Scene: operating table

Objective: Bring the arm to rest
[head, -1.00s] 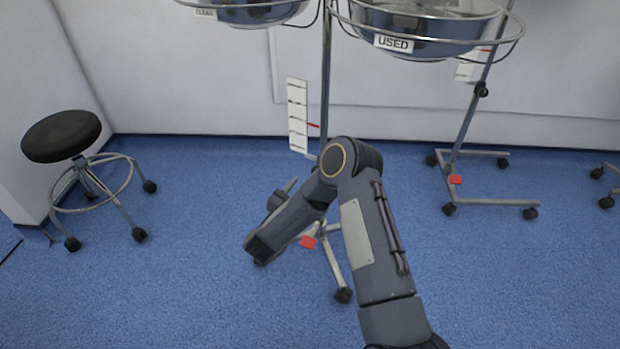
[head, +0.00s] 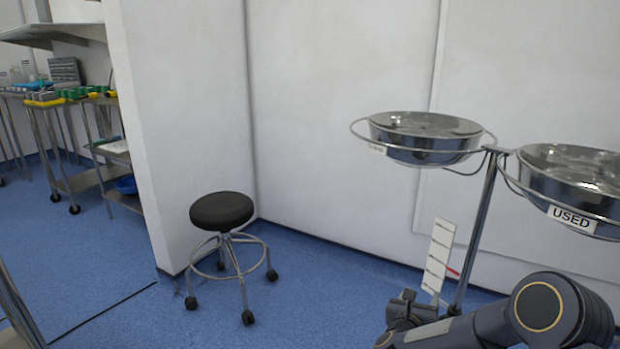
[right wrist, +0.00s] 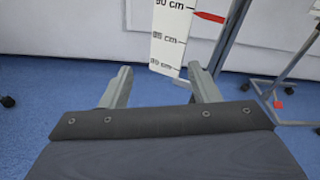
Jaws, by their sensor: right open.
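My right arm comes in at the bottom right of the head view, bent at a dark joint. Its gripper (head: 424,301) is low in front of the basin stand, partly hidden by the arm itself. In the right wrist view the two grey fingers of the right gripper (right wrist: 160,88) are spread apart with nothing between them. Beyond the fingers are the white measuring strip (right wrist: 172,38) and the stand's pole (right wrist: 228,40). My left gripper is in neither view.
The stand holds a left basin (head: 425,150) and a right basin marked USED (head: 590,200). A black stool (head: 222,211) stands by the wall corner. Steel tables (head: 85,182) with supplies are at the far left. Blue floor (head: 120,265) is open in front of the stool.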

